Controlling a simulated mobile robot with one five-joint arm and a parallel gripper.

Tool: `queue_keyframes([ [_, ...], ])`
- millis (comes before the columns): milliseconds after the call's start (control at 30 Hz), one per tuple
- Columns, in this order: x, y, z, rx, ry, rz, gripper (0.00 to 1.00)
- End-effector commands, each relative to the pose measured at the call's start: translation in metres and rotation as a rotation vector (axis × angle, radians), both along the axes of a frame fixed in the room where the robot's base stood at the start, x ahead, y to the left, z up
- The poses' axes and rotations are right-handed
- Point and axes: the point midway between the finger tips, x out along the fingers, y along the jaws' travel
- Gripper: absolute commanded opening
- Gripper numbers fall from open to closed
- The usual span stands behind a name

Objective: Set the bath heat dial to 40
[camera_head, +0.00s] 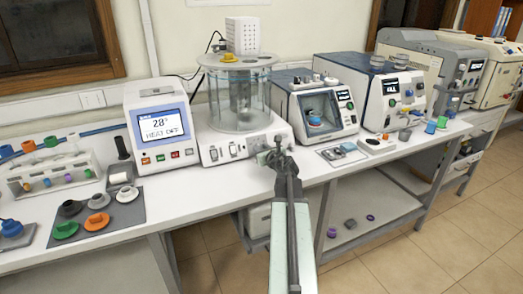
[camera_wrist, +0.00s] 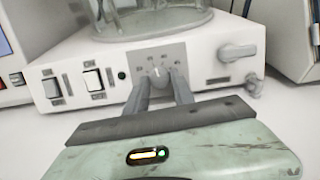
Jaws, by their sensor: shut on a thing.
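The bath is a clear glass cylinder on a white base (camera_head: 215,146); the base fills the upper middle of the wrist view (camera_wrist: 110,60). The heat dial (camera_wrist: 157,70) is a small grey knob on a grey plate on the base's front, with small marks around it too blurred to read. A light pointer mark on it points roughly upward. My gripper (camera_wrist: 160,82) is shut on the dial, one finger on each side. In the head view my gripper (camera_head: 278,155) reaches the base's right front and hides the dial. A display box (camera_head: 155,130) reads 28° and HEAT OFF.
Two rocker switches (camera_wrist: 73,84) sit left of the dial, and a grey tap (camera_wrist: 238,51) sits to its right. A blue-grey instrument (camera_head: 318,105) stands close on the right. A dark mat with small coloured parts (camera_head: 120,212) lies at left.

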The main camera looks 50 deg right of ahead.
Motion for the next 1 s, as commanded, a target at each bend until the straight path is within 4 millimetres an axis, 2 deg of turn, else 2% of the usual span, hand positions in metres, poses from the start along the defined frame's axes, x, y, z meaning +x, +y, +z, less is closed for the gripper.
queue_keyframes([
  [500,0.0027,0.0026,0.0036,0.351,-0.147,-0.203,0.00],
  [1000,0.0037,0.0037,0.0027,0.492,-0.205,-0.282,0.00],
])
